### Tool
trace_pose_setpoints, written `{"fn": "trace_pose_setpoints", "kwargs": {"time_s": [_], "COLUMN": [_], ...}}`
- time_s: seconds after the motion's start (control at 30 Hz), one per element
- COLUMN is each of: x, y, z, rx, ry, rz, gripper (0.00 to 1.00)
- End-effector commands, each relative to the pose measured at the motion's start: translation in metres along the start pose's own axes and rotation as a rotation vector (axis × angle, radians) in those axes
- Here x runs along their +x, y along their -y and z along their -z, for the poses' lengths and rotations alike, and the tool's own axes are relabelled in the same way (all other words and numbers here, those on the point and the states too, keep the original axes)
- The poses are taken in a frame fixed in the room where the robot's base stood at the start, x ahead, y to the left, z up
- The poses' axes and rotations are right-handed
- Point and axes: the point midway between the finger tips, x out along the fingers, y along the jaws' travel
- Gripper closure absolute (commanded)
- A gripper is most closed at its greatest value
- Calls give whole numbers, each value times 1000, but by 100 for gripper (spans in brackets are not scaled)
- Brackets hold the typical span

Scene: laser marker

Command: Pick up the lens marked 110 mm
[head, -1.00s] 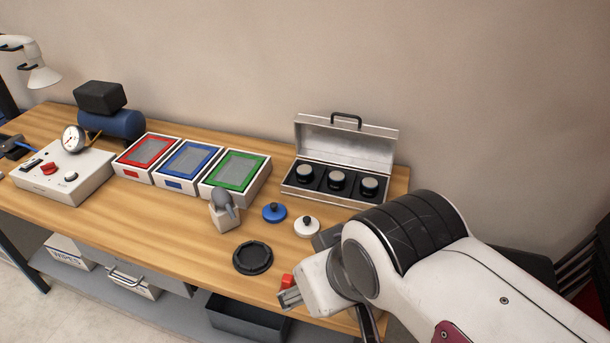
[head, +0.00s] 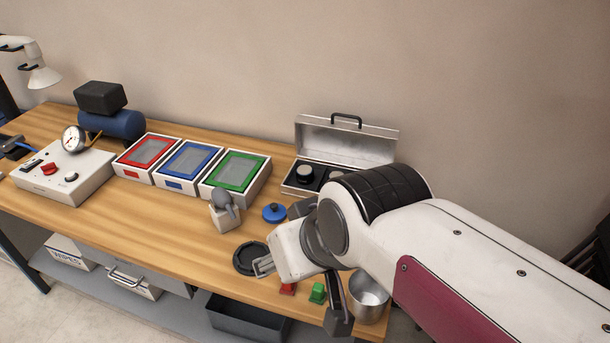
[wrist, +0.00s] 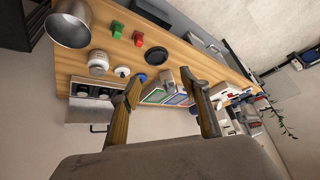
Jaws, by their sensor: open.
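The lenses are dark round pieces in a row in an open metal case (head: 350,137) at the back right of the table. In the head view one lens (head: 305,173) shows clearly, a second (head: 337,174) shows in part, and my arm hides the rest of the row. In the wrist view the case (wrist: 88,111) holds a few dark lenses (wrist: 104,94) at the left. No 110 mm marking is readable. My gripper (head: 262,267) is over the front of the table, in front of the case and apart from it. In the wrist view its fingers (wrist: 165,95) are spread and empty.
A black ring (head: 247,259) lies near my gripper. A blue knobbed disc (head: 274,213), a grey-topped block (head: 224,212), red, blue and green framed boxes (head: 236,171), red and green blocks (head: 318,293) and a metal cup (head: 368,298) stand around.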

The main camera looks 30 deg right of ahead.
Motion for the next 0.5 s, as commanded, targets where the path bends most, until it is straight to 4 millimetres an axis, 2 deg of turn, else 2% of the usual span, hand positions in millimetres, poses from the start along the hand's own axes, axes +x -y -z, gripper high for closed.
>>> {"fn": "trace_pose_setpoints", "kwargs": {"time_s": [0.2,0.5], "x": [22,56], "y": [15,24], "z": [53,124], "rx": [41,116], "ry": [-78,-192], "rz": [56,96], "gripper": [54,54]}}
